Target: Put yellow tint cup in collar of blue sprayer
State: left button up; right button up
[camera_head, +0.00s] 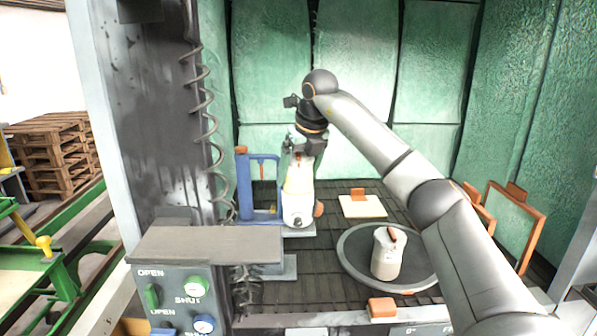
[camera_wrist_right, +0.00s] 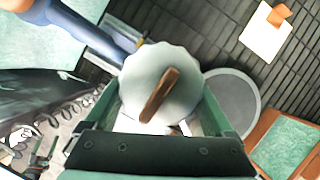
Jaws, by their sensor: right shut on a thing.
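My right gripper (camera_head: 303,157) points down in the middle of the booth and is shut on a pale cup (camera_head: 298,182). The cup looks cream to faintly yellow in the head view. In the right wrist view, a pale round top with a brown handle (camera_wrist_right: 155,95) shows between my green fingers. A blue frame-like thing (camera_head: 243,185), likely the blue sprayer, stands just left of the held cup; a blue part (camera_wrist_right: 85,32) also shows in the wrist view. Whether the cup touches it, and where its collar is, I cannot tell. My left gripper is not in view.
A similar pale cup with a brown handle (camera_head: 386,258) stands on a round grey turntable (camera_head: 352,250). A cream plate with an orange block (camera_head: 362,207) lies behind it. Orange-framed panels (camera_head: 517,222) stand at right. A control box (camera_head: 175,295) is at front left.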

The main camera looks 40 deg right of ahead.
jog(key=o, duration=1.5)
jog(key=shift+r, duration=0.1)
jog(key=v, duration=1.2)
jog(key=shift+s+r, duration=0.1)
jog(key=shift+s, duration=0.1)
